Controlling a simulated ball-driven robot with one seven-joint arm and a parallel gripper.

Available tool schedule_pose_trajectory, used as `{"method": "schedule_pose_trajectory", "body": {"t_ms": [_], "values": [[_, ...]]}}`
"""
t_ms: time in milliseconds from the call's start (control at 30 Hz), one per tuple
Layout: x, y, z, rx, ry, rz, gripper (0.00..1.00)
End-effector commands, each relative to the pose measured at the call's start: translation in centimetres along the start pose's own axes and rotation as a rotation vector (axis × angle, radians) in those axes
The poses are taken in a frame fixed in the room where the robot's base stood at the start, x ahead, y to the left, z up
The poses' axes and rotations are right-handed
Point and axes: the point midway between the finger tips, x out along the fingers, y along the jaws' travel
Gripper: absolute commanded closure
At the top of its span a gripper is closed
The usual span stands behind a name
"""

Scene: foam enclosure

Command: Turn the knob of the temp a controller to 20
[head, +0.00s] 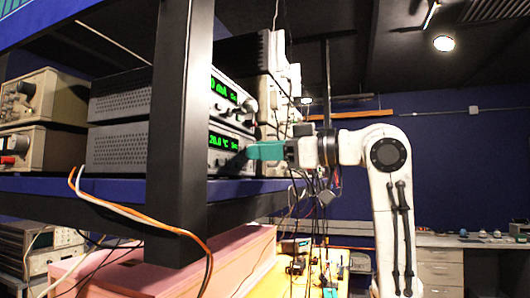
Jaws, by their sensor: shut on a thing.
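The temperature controller (118,148) is the lower of two stacked grey units on the blue shelf. Its green display (222,143) appears to read 20.0 °C, with smaller text beside it too blurred to be sure of. My gripper (252,151) has teal fingers and reaches in from the right against the right part of this front panel. It is shut at the controller's knob, which the fingers hide. The knob's pointer or marking cannot be seen, nor can a label naming the unit.
A similar unit (120,94) with a mA display and its own knob sits on top. A black rack post (180,130) stands in front of both units. Orange and white cables (150,228) hang below the shelf. A pink box (215,262) lies underneath. Beige instruments (42,97) stand at left.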

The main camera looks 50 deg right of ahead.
Motion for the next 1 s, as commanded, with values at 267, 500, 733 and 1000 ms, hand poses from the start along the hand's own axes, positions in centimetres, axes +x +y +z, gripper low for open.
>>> {"method": "schedule_pose_trajectory", "body": {"t_ms": [267, 500, 733, 1000], "values": [[0.0, 0.0, 0.0, 0.001, 0.0, 0.001, 0.72], [0.0, 0.0, 0.0, 0.001, 0.0, 0.001, 0.49], [0.0, 0.0, 0.0, 0.001, 0.0, 0.0, 0.48], [-2.9, 0.0, 0.2, -0.002, 0.001, 0.004, 0.48]]}}
